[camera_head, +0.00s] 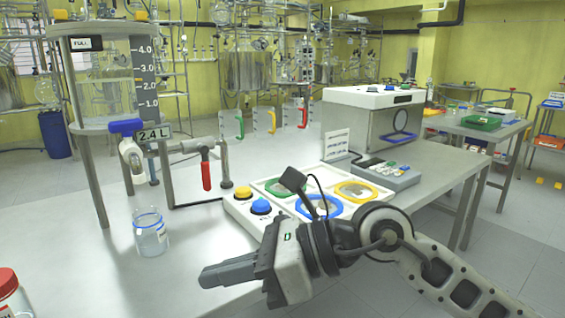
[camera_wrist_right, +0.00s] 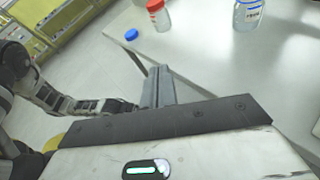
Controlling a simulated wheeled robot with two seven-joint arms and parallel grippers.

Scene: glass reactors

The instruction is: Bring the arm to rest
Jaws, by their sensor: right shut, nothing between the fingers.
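My right arm comes in from the lower right in the head view. Its gripper (camera_head: 229,271) is shut and empty, held over the front of the grey table (camera_head: 130,225), with its fingers pointing left. In the right wrist view the closed fingers (camera_wrist_right: 158,85) point toward the table edge and touch nothing. My left gripper does not show in the head view.
A glass jar (camera_head: 150,232) and a red-lidded bottle (camera_head: 12,295) stand on the table. The glass reactor (camera_head: 100,85) with its blue-handled valve is at left. A button panel (camera_head: 268,193) lies behind my gripper. A blue cap (camera_wrist_right: 131,35) lies near the table edge.

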